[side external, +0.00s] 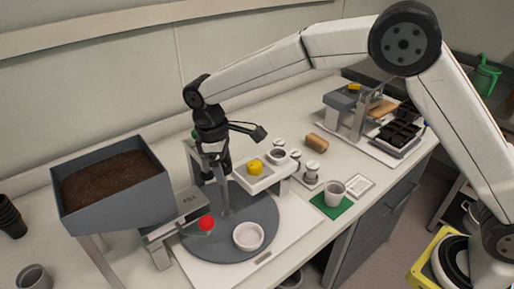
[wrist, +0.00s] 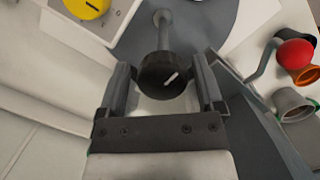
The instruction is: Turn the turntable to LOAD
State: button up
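The turntable (side external: 263,209) is a round grey disc on a white base, and part of it shows in the wrist view (wrist: 215,22). My gripper (side external: 215,166) is at the top of this post. In the wrist view its two fingers (wrist: 164,80) stand on either side of the knob; whether they press on it is unclear. A white dish (side external: 248,236) sits on the disc's front part. No LOAD mark is readable.
A soil hopper (side external: 110,190) stands to the left; a lever with a red ball (side external: 207,223) reaches over the disc. Behind the disc is a white stand with a yellow knob (side external: 255,167). A cup (side external: 334,192) on a green mat (side external: 324,208) is to the right.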

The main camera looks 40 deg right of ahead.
jog(key=shift+a+r, duration=0.1)
jog(key=shift+r, duration=3.35)
jog(key=shift+s+d+f, duration=0.1)
jog(key=shift+d, duration=0.3)
jog(key=s+d+f+m+t, duration=0.1)
jog(key=s+d+f+m, duration=0.2)
jog(key=s+d, duration=0.3)
jog(key=s+d+f+m+t, duration=0.1)
jog(key=s+d+f+m, duration=0.2)
jog(key=s+d, duration=0.3)
jog(key=s+d+f+m+t+y, duration=0.1)
jog(key=s+d+f+m, duration=0.2)
jog(key=s+d, duration=0.4)
jog(key=shift+s+f+t, duration=0.15)
jog(key=shift+f+t, duration=0.15)
jog(key=shift+t, duration=0.1)
jog(key=shift+d, duration=0.1)
